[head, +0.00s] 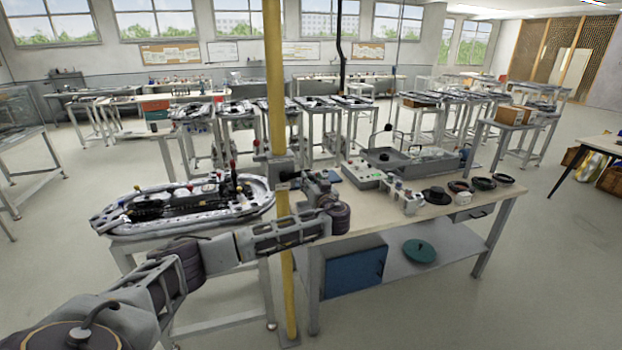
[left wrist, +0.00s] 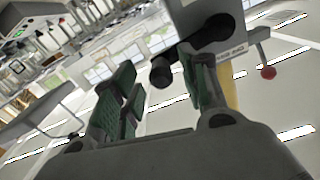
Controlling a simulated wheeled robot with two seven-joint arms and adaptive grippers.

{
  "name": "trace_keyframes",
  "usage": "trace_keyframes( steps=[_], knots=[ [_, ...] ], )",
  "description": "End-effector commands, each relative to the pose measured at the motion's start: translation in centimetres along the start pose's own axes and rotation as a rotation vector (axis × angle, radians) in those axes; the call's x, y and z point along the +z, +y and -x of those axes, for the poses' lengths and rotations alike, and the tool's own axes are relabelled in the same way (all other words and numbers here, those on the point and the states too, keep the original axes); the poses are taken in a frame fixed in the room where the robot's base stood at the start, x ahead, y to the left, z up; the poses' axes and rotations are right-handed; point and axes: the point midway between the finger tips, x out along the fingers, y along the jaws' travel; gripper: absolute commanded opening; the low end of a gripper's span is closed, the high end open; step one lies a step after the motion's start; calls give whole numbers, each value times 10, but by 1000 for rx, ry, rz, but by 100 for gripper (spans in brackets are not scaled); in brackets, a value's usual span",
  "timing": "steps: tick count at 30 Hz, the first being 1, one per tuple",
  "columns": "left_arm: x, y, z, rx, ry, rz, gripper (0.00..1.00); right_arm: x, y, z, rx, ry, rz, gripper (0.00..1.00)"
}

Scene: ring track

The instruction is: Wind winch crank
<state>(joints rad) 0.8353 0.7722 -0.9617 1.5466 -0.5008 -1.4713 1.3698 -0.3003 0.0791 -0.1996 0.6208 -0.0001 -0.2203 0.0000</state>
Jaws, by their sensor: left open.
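The winch is a grey box (head: 273,170) on a yellow pole (head: 275,80). In the left wrist view the winch box (left wrist: 190,16) is at the top, with a black crank arm (left wrist: 212,35) ending in a black knob (left wrist: 160,73). My left gripper (head: 290,180) is beside the winch. In the wrist view my left gripper (left wrist: 160,85) is open, its green-padded fingers on either side of the knob in the picture. I cannot tell whether either finger touches it. In the head view the crank is too small to make out. My right gripper is not in view.
A workbench (head: 455,205) with a control box (head: 362,174) stands right of the pole. A table with a grey oval track tray (head: 255,200) is to its left. A red-tipped lever (left wrist: 267,71) shows in the wrist view. Open floor (head: 560,280) lies at right.

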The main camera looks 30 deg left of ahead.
Motion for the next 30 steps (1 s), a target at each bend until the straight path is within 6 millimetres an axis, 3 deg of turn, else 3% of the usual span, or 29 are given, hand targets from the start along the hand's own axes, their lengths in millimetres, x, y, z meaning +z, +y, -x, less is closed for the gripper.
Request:
trace_keyframes(
  steps=[6,18,28,30],
  knots=[
    [-1,-1,-13,-1,0,1,44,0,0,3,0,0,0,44],
    [0,0,-16,0,0,0,43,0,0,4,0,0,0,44],
    [0,0,-16,0,-1,0,0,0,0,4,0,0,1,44],
    [0,0,-16,0,0,0,0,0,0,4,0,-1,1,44]
  ],
)
